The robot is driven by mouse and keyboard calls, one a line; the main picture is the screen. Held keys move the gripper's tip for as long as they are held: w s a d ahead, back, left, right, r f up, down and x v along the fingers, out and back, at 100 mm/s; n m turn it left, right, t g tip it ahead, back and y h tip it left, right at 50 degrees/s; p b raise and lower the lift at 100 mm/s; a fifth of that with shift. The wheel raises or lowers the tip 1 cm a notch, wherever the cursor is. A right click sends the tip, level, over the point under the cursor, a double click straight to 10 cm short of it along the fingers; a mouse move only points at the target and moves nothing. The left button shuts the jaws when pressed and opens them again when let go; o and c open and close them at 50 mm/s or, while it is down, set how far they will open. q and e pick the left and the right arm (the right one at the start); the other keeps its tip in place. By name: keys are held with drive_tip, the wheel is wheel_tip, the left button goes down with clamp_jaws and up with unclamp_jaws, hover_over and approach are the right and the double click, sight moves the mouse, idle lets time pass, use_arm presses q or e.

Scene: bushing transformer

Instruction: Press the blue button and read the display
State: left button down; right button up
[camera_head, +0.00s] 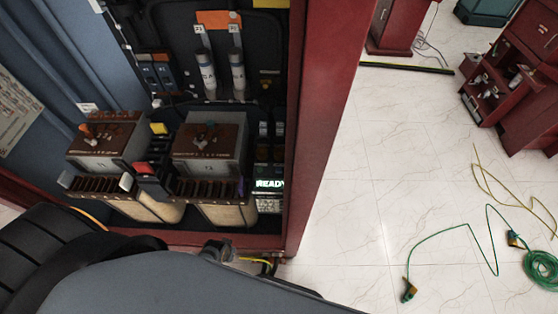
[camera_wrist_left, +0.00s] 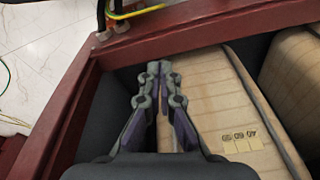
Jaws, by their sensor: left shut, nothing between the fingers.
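The display (camera_head: 270,184) glows green and reads "READY" at the lower right inside the red cabinet, next to the frame post. I cannot make out a blue button in either view. My left gripper (camera_wrist_left: 161,68) shows in the left wrist view with its two fingertips together and nothing between them. It is over the edge of a tan ribbed block (camera_wrist_left: 212,90) with a yellow label, close to the red frame. Whether it touches the block, I cannot tell. In the head view my own arm hides the lower left, and the fingertips are not clear. My right gripper is not in view.
The red cabinet post (camera_head: 325,120) bounds the opening on the right. Two brown-topped transformer units (camera_head: 106,145) (camera_head: 210,140) fill the cabinet's lower part. Blue switches (camera_head: 155,75) are behind them. A green cable (camera_head: 541,268) lies on the open tiled floor at right.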

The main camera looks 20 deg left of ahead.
use_arm(q)
drive_tip(key=w+d+r+t+p, duration=0.15)
drive_tip(key=w+r+p, duration=0.55)
drive_tip(key=r, duration=1)
wheel_tip(320, 180, up, 23)
drive_tip(key=n+t+h+p, duration=0.2)
drive_tip(key=t+h+p, duration=0.25)
drive_tip(key=p, duration=0.25)
hover_over(277, 171)
drive_tip(key=shift+w+a+r+g+h, duration=0.1)
drive_tip(key=shift+g+h, duration=0.2)
drive_tip(key=shift+h, duration=0.05)
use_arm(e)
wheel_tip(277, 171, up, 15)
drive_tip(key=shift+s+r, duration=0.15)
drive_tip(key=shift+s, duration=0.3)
use_arm(q)
drive_tip(key=shift+b, duration=0.35)
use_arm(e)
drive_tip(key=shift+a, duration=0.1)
use_arm(q)
wheel_tip(277, 171, down, 8)
drive_tip(key=b, duration=0.7)
drive_tip(key=shift+r, duration=0.1)
drive_tip(key=shift+f+b, duration=0.55)
drive_tip(key=shift+b, duration=0.05)
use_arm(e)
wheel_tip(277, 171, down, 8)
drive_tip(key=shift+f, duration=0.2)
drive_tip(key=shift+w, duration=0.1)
